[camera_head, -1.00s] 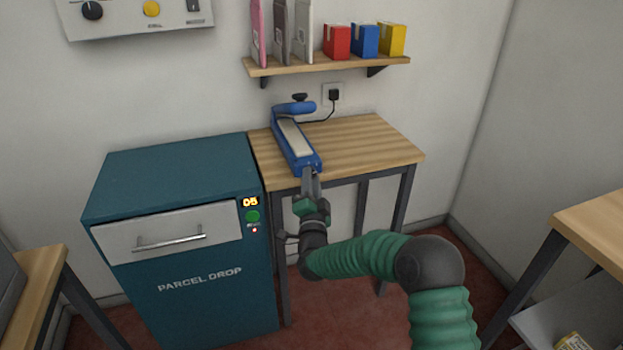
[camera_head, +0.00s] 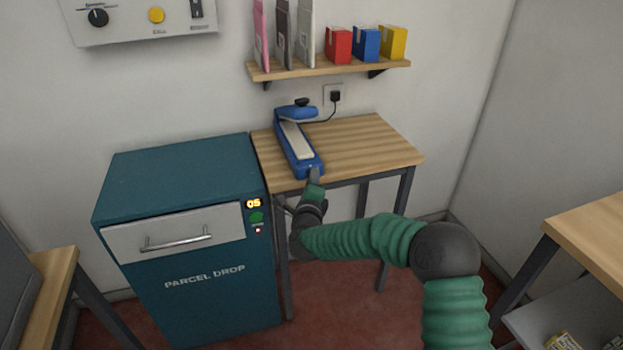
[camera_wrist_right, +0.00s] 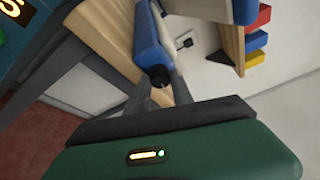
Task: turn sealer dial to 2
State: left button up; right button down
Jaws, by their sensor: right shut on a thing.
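The blue sealer (camera_head: 299,147) with a pale top strip lies on the small wooden table. It also shows in the right wrist view (camera_wrist_right: 148,38). Its dark round dial (camera_wrist_right: 160,76) is on the near end face, between my right gripper's fingertips. My right gripper (camera_head: 314,177) is at that end of the sealer and shut on the dial. In the right wrist view the two fingers (camera_wrist_right: 162,84) stand on either side of the dial. The dial's marks cannot be read, and in the head view the gripper hides it. My left gripper is not in view.
The teal parcel drop cabinet (camera_head: 180,180) stands left of the wooden table (camera_head: 370,150). A shelf (camera_head: 330,69) with boxes and mailers hangs above. A cord runs from the sealer to the wall socket (camera_head: 334,95). The table's right side is clear.

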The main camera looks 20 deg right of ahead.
jog(key=m+g+y+p, duration=0.1)
jog(key=m, duration=0.2)
jog(key=shift+d+f, duration=0.1)
jog(key=shift+d, duration=0.05)
jog(key=shift+f+m, duration=0.1)
jog(key=shift+m, duration=0.2)
dwell(0.4)
jog(key=c, duration=1.4)
grip_release()
jog(key=shift+o, duration=1.4)
